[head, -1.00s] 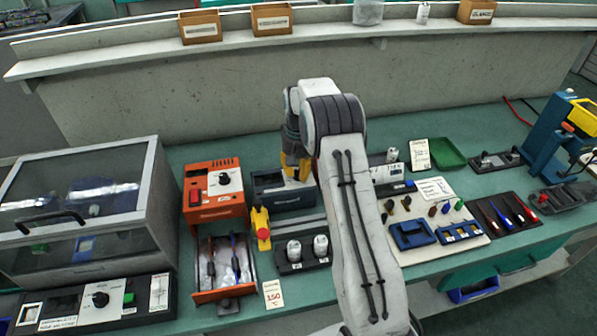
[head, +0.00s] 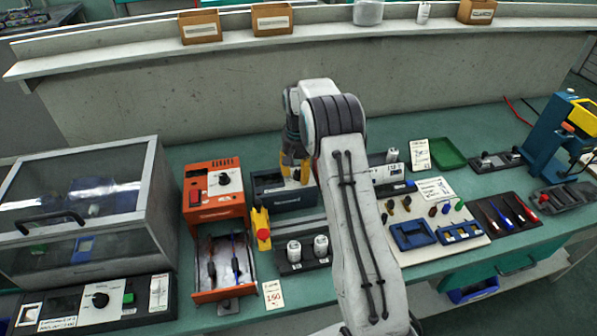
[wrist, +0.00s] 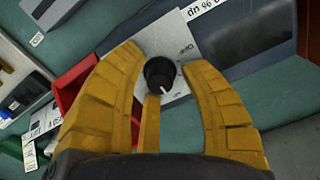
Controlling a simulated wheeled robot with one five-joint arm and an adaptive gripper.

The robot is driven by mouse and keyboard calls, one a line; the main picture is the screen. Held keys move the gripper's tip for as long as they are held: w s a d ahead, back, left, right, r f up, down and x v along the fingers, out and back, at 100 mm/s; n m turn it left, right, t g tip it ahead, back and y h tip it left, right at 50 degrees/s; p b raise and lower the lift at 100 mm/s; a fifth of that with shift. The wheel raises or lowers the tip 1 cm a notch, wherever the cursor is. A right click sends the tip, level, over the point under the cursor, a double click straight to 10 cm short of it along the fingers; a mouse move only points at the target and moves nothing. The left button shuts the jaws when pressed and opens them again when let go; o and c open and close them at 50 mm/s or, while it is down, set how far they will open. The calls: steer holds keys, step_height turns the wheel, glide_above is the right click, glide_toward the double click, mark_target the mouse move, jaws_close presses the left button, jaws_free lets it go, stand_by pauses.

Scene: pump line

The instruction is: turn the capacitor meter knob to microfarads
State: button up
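In the wrist view, a round black knob (wrist: 160,74) sits on a pale plate (wrist: 178,38) on a dark grey housing (wrist: 245,32). Its white pointer mark points toward the bottom of the picture, slightly right. The printing on the plate is too small to read surely. My gripper (wrist: 166,62) is open, with one yellow finger on each side of the knob. Small gaps show, the left finger being nearer. In the head view my gripper (head: 294,168) points down at the dark grey box (head: 284,202); the knob is not clear there.
An orange device with a dial (head: 222,179) stands left of the grey box. A yellow item with a red button (head: 262,232) and a holder with two white cylinders (head: 304,264) are in front. A glass-lidded cabinet (head: 80,200) is at left; a concrete wall (head: 200,105) is behind.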

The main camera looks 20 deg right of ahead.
mark_target(298, 171)
steer(key=shift+o, duration=0.7)
steer(key=shift+r, duration=0.1)
step_height(298, 171, up, 12)
stand_by(0.7)
